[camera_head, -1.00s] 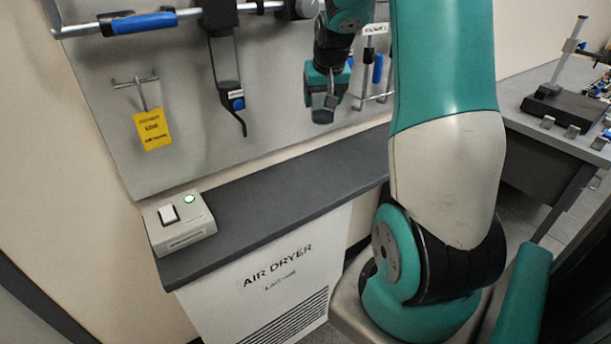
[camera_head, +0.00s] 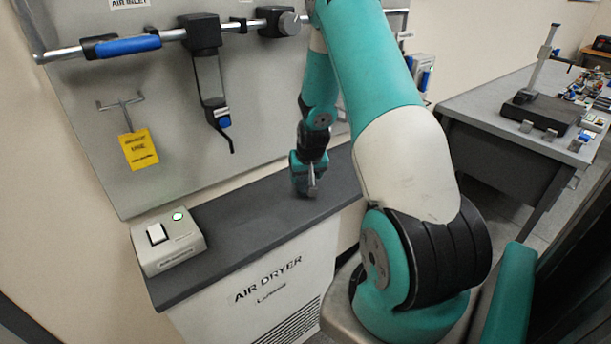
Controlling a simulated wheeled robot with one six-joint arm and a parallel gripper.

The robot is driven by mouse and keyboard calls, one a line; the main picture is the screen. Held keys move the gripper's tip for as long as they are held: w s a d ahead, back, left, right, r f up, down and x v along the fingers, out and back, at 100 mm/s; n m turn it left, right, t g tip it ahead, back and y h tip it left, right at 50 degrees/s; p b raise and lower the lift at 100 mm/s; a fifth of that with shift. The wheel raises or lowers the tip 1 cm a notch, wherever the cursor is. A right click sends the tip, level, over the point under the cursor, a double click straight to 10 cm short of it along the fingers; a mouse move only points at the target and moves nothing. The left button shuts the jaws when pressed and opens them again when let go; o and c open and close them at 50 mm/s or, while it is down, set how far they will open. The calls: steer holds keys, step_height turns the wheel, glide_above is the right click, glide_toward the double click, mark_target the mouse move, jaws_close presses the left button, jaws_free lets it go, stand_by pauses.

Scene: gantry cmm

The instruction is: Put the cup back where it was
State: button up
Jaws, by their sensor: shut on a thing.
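My gripper (camera_head: 309,188) points down, low over the dark top of the air dryer cabinet, right of its middle. It is shut on a small grey thing (camera_head: 312,178), which I take to be the cup. The fingers hide much of it. I cannot tell whether it touches the cabinet top (camera_head: 245,232) or is held just above it. No other cup can be made out.
A grey box with a switch and a small lamp (camera_head: 168,240) sits at the cabinet's left end. Between it and my gripper the top is clear. Behind stands a panel with a pipe, black fittings (camera_head: 203,34), a hanging yellow tag (camera_head: 139,149) and gauges at right.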

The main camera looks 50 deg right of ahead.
steer(key=shift+f, duration=0.45)
steer(key=shift+f, duration=0.15)
steer(key=o, duration=1)
steer(key=shift+c, duration=0.2)
